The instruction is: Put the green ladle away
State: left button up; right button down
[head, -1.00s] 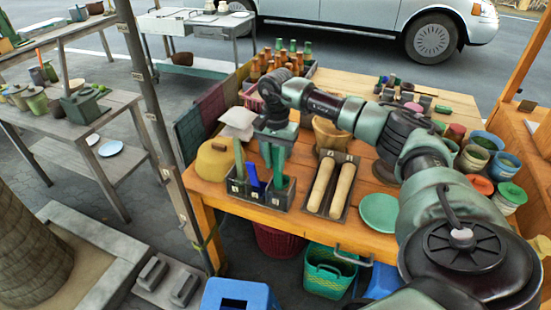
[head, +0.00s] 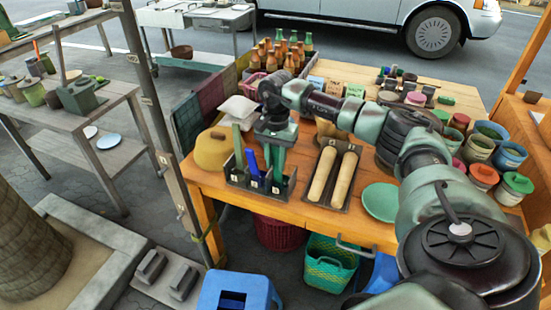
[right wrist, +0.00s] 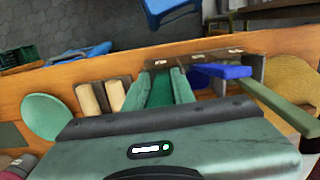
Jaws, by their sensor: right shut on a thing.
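The wooden table (head: 345,225) carries a dark slotted rack (head: 237,181) near its front left edge. My right gripper (head: 277,165) is upright over the rack's right slot, shut on the dark green ladle. The ladle (right wrist: 160,90) shows as a dark green strip between the two fingers in the right wrist view. Its lower end is in or right at the right slot; the fingers hide much of it. A blue utensil (head: 253,162) stands in the middle slot and a lighter green one (head: 238,147) in the left slot. My left gripper is not in view.
Bottles (head: 290,55) stand behind. A blue stool (head: 238,292) and baskets are below the front edge.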

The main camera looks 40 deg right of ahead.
aim_at(276, 148)
jog(key=c, duration=1.1)
grip_release()
notch_tip(276, 148, up, 8)
jog(key=shift+w+d+f+b, duration=0.1)
jog(key=shift+d+b, duration=0.05)
jog(key=shift+b, duration=0.75)
